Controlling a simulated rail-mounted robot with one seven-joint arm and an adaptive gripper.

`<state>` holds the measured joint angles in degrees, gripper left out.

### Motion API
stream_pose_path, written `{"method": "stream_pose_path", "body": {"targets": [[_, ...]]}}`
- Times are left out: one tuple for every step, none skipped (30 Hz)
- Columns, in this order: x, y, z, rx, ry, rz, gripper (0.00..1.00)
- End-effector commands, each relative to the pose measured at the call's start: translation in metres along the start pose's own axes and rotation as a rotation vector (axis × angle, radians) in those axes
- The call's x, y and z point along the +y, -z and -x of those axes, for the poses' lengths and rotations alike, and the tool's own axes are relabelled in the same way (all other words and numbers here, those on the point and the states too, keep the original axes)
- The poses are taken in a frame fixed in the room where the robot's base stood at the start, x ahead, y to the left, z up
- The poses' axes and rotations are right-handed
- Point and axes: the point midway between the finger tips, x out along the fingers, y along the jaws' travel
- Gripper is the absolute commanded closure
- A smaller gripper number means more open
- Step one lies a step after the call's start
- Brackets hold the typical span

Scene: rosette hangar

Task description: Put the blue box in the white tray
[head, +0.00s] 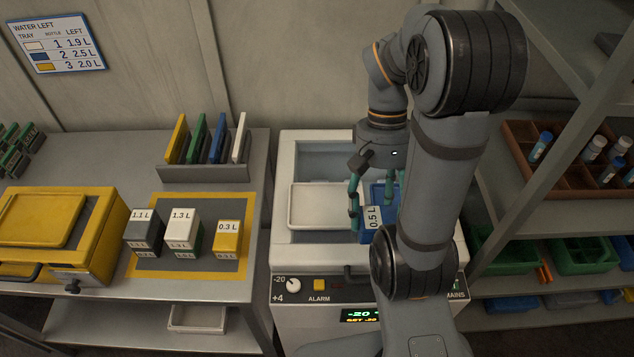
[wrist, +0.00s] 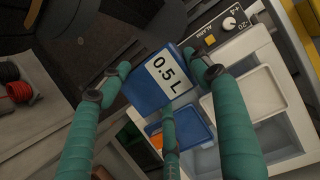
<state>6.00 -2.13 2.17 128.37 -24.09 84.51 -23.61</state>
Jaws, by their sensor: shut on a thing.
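The blue box, labelled 0.5 L, shows in the head view (head: 366,237) and in the wrist view (wrist: 149,93). My gripper (head: 373,212), with teal fingers, is shut on it; in the wrist view the fingers (wrist: 163,80) close around its sides. The box is at the right part of the open white chest. The white tray (head: 318,207) lies in the chest, left of the box, and looks empty; it also shows in the wrist view (wrist: 246,98). A blue tray (wrist: 190,128) lies beside it, partly behind the box and fingers. The clearance below the box is unclear.
The white chest's rim (head: 284,190) surrounds the trays. Left, a table holds grey, white and yellow boxes (head: 182,228), a yellow case (head: 50,232) and a rack of coloured plates (head: 205,172). Right, shelves carry a brown vial crate (head: 515,143) and green bins (head: 497,250).

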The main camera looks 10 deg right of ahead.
Motion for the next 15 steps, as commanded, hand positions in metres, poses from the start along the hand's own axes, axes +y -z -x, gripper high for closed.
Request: {"method": "stream_pose_path", "body": {"targets": [[0.013, 0.002, -0.010, 0.001, 0.016, -0.044, 0.72], [0.019, 0.003, -0.014, 0.002, 0.026, -0.068, 0.72], [0.029, 0.004, -0.019, 0.003, 0.039, -0.102, 0.72], [0.036, 0.006, -0.022, 0.006, 0.049, -0.129, 0.72], [0.043, 0.008, -0.026, 0.007, 0.061, -0.159, 0.72], [0.052, 0.013, -0.033, 0.008, 0.082, -0.209, 0.72], [0.058, 0.017, -0.037, 0.010, 0.098, -0.253, 0.72], [0.061, 0.023, -0.040, 0.011, 0.112, -0.289, 0.72], [0.066, 0.032, -0.043, 0.013, 0.132, -0.339, 0.72], [0.068, 0.039, -0.043, 0.015, 0.145, -0.377, 0.72], [0.071, 0.046, -0.045, 0.015, 0.162, -0.418, 0.72], [0.073, 0.057, -0.045, 0.018, 0.186, -0.484, 0.72], [0.075, 0.065, -0.046, 0.019, 0.205, -0.534, 0.72], [0.075, 0.074, -0.044, 0.021, 0.227, -0.592, 0.72], [0.075, 0.087, -0.043, 0.021, 0.256, -0.671, 0.72]]}}
